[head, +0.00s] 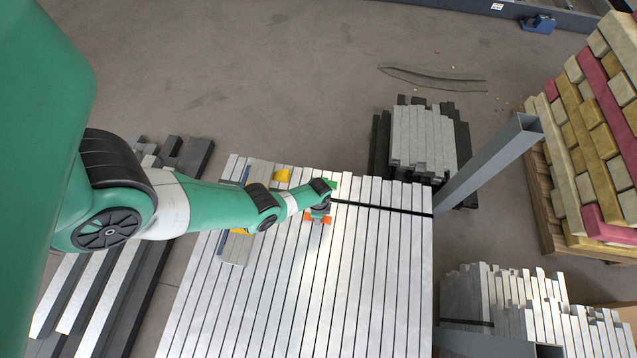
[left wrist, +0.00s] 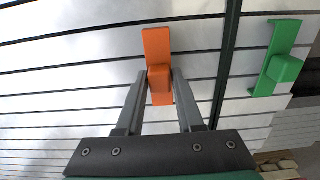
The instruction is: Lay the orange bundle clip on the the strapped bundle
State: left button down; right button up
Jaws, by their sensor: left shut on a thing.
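The orange bundle clip (head: 313,219) is between the fingers of my left gripper (head: 320,211), over the large bundle of silver bars (head: 345,260). In the left wrist view the fingers (left wrist: 161,76) are shut on the raised middle of the orange clip (left wrist: 157,43), its flat ends sticking out. The bundle's bars (left wrist: 70,58) lie behind it. A dark strap (head: 385,207) crosses the bundle; in the wrist view the strap (left wrist: 229,60) runs just right of the clip, apart from it. I cannot tell whether the clip touches the bars.
A green clip (left wrist: 283,66) lies beyond the strap. A yellow clip (head: 282,176) lies near the bundle's far left. A grey post (head: 488,163) rises at the bundle's right. Dark bars (head: 190,160), a smaller grey stack (head: 420,138) and a pallet of coloured blocks (head: 590,130) stand around.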

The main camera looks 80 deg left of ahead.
pick_arm(q)
jog(key=shift+f, duration=0.25)
jog(key=c, duration=0.5)
grip_release()
jog(key=shift+r, duration=0.1)
jog(key=shift+c, duration=0.2)
jog(key=shift+r, duration=0.15)
notch_tip(320, 180, up, 12)
jog(key=p, duration=1.2)
